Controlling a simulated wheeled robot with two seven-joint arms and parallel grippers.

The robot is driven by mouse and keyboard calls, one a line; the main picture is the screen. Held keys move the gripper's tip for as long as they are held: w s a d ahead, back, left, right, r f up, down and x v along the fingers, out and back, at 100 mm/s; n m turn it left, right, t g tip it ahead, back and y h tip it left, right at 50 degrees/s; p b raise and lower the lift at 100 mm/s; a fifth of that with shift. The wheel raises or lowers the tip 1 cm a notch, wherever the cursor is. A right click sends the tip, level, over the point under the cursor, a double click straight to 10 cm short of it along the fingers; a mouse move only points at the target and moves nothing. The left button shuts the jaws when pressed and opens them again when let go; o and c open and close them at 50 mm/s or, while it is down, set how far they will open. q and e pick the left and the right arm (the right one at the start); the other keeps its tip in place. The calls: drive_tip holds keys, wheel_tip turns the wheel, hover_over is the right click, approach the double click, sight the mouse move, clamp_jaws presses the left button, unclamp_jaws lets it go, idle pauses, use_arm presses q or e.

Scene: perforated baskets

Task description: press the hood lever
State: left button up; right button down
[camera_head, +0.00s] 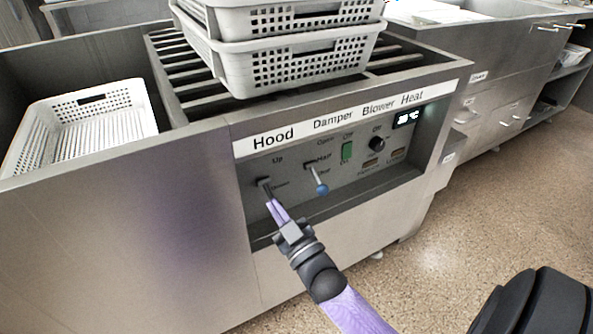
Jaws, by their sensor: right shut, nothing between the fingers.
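The hood lever (263,183) is a small dark switch under the "Hood" and "Up" labels, at the left end of the recessed control panel. My right gripper (273,205) is shut and empty, its pale purple fingers pointing up at the panel. The fingertips are just below the hood lever, very close to it; I cannot tell whether they touch it. The lower part of the lever's surroundings is hidden behind the fingers. My left gripper is not in view.
A damper lever with a blue knob (321,189) is just right of the gripper. A green switch (347,151) and black dial (377,144) are further right. Stacked white baskets (290,65) stand on the slats above; another basket (140,105) sits left. Floor is open at right.

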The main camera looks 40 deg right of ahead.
drive_tip(key=s+f, duration=0.6)
drive_tip(key=shift+f, duration=0.35)
drive_tip(key=shift+a, duration=0.1)
